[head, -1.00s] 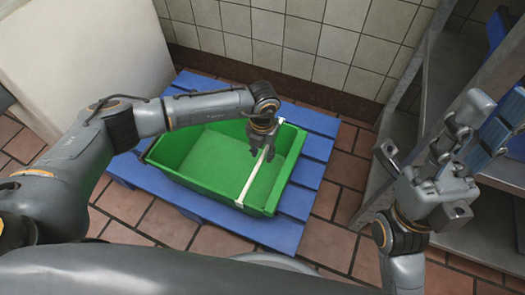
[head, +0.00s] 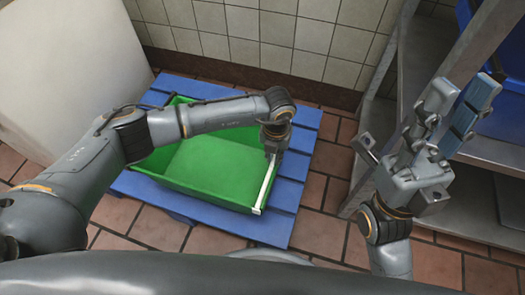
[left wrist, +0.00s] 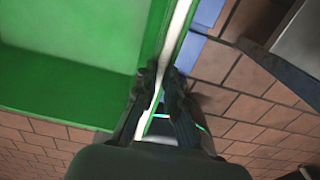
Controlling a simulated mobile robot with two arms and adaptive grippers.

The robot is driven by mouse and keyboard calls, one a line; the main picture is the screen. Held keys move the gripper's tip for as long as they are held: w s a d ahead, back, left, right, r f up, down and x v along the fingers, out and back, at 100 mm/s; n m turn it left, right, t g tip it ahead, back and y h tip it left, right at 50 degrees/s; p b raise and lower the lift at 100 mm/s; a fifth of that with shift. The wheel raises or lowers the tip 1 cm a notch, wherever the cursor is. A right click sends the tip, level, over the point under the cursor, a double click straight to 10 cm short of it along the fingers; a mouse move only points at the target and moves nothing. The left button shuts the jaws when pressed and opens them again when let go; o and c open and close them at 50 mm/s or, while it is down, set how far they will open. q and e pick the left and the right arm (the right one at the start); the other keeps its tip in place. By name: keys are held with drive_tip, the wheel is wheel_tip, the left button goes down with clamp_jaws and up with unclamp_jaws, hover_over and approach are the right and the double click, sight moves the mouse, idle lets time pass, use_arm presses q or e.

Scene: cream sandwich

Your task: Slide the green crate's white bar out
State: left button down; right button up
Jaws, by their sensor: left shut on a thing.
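The green crate (head: 196,185) sits on a blue pallet. The white bar (head: 264,187) lies across the crate's right end, along its right rim. In the left wrist view the bar (left wrist: 177,32) runs beside the crate's green wall (left wrist: 155,35). My left gripper (head: 271,153) is shut on the bar toward its far end; its fingers (left wrist: 163,78) straddle the bar in the left wrist view. The bar's far end is hidden by the gripper in the head view. My right gripper (head: 420,135) is raised at the right, fingers spread, open and empty.
The blue pallet (head: 289,195) shows on the crate's right side. A metal shelf (head: 480,200) with a blue container stands at the right. A tiled wall (head: 270,45) is behind, and a white block (head: 60,70) stands at the left. Brown floor tiles (head: 318,235) are clear in front.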

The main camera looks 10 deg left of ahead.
use_arm(q)
drive_tip(key=c, duration=1.4)
unclamp_jaws()
drive_tip(key=shift+d, duration=0.15)
wheel_tip(320, 180, up, 12)
